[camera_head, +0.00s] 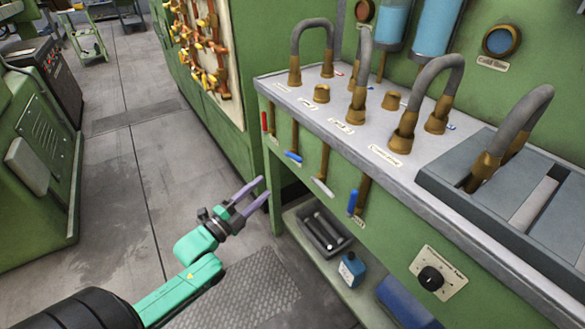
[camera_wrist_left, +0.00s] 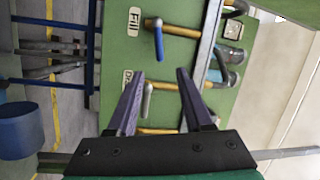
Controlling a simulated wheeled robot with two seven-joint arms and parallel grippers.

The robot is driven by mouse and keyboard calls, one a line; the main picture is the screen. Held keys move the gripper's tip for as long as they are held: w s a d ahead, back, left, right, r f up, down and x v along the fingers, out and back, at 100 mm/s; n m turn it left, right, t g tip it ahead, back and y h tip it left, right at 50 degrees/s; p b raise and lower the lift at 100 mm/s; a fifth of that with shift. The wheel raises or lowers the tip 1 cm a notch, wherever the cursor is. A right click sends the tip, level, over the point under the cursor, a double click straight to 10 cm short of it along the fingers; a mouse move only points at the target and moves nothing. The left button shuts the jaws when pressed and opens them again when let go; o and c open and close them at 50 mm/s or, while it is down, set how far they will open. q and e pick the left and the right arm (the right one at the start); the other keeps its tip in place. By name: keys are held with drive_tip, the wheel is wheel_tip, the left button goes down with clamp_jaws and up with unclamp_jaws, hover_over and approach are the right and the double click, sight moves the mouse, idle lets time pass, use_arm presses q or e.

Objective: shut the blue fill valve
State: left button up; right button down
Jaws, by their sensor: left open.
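The blue fill valve handle (camera_head: 293,156) is on a brass pipe on the green bench front, between a red handle and a grey one. In the left wrist view, a blue handle (camera_wrist_left: 158,42) stands beside a "Fill" label (camera_wrist_left: 134,20), set crosswise to its pipe. My left gripper (camera_head: 264,188) is open and empty, apart from the bench and to the lower left of the handle. In the wrist view its fingertips (camera_wrist_left: 160,74) frame the area near the grey handle (camera_wrist_left: 147,100). My right gripper is not in view.
A red handle (camera_head: 265,122), a grey handle (camera_head: 322,187) and another blue handle (camera_head: 352,202) line the same bench front. The floor left of the gripper is clear.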

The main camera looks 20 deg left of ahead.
sight(293, 157)
use_arm(q)
drive_tip(key=x, duration=1.4)
drive_tip(key=shift+b, duration=0.45)
drive_tip(key=shift+a+f, duration=0.1)
drive_tip(key=shift+f, duration=0.05)
clamp_jaws()
